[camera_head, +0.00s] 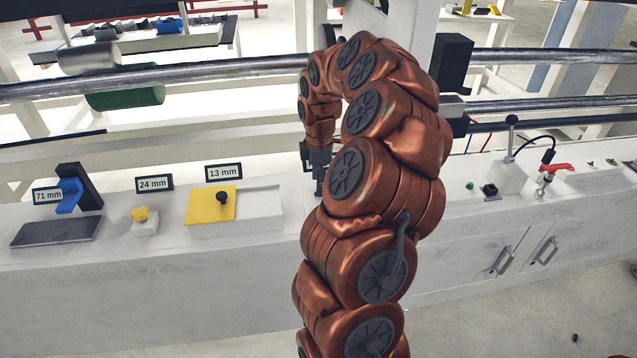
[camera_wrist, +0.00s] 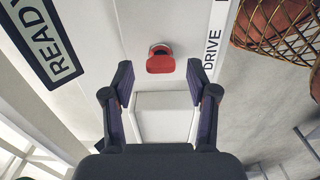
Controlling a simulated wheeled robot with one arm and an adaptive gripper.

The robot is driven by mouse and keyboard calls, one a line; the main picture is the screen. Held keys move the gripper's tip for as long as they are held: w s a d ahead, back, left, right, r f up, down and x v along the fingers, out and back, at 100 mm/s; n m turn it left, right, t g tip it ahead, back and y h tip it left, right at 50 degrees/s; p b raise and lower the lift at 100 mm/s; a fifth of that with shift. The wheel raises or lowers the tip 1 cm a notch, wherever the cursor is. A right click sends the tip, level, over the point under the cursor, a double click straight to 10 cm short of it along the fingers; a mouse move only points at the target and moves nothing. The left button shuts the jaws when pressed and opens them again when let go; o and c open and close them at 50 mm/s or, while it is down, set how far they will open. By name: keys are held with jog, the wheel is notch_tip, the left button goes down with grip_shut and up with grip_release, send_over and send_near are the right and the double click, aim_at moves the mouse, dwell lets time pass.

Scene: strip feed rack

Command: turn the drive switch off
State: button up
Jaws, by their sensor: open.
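The drive switch (camera_wrist: 160,64) is a small red piece on a pale housing in the wrist view, at the upper middle beside the DRIVE label (camera_wrist: 213,45). Its exact setting cannot be told. My gripper (camera_wrist: 160,82) is open and empty. Its two dark fingers stand apart to the left and right, with the red piece just beyond and between their tips in the picture. No contact shows. In the head view my gripper (camera_head: 318,165) points down over the white bench, partly hidden by my copper arm. The switch does not show there.
A READY label (camera_wrist: 42,40) lies left of the switch. Horizontal metal bars (camera_head: 200,72) run behind the bench.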

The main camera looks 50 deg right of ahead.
jog(key=shift+f, duration=0.4)
grip_shut()
